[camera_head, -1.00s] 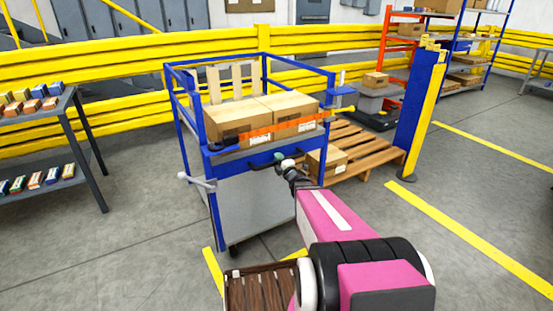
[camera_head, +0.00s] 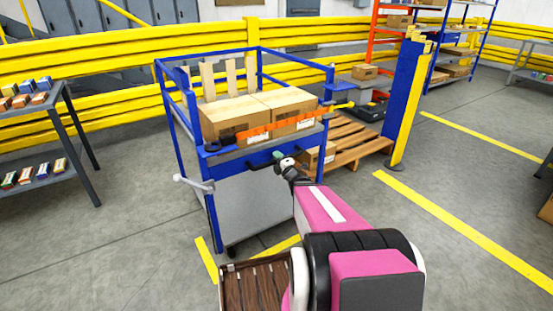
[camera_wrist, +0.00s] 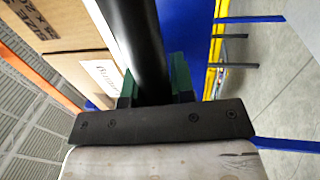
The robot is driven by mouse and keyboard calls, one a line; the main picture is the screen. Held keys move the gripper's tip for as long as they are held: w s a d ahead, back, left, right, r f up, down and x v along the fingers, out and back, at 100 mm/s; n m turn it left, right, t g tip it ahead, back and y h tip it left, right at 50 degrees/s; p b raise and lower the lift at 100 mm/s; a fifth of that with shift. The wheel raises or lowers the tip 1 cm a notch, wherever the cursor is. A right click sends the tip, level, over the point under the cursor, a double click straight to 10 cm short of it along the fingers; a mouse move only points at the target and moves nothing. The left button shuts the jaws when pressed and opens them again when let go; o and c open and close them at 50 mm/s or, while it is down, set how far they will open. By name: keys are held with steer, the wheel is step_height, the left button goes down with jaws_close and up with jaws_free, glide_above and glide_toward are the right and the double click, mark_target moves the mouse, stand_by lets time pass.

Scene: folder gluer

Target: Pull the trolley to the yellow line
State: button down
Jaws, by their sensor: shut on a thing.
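The blue-framed trolley (camera_head: 240,165) stands in the middle of the head view, with cardboard boxes (camera_head: 228,118) on its top deck. A black handle bar (camera_head: 262,165) runs across its near side. My gripper (camera_head: 286,164) is at that handle. In the wrist view the gripper (camera_wrist: 155,88) has its green-padded fingers on both sides of the black bar (camera_wrist: 140,40), shut on it. Yellow floor lines (camera_head: 207,260) show just in front of the trolley, and another piece (camera_head: 280,246) lies under its near right side.
A wooden pallet (camera_head: 350,147) and a blue-yellow post (camera_head: 404,110) stand close on the right. A grey shelf table (camera_head: 75,130) with small boxes is at the left. A yellow barrier (camera_head: 120,80) runs behind. Open grey floor lies at left front and right.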

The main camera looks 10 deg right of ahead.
steer(key=c, duration=1)
jaws_free()
steer(key=v, duration=1)
steer(key=shift+s+d+f, duration=0.15)
steer(key=shift+s, duration=0.25)
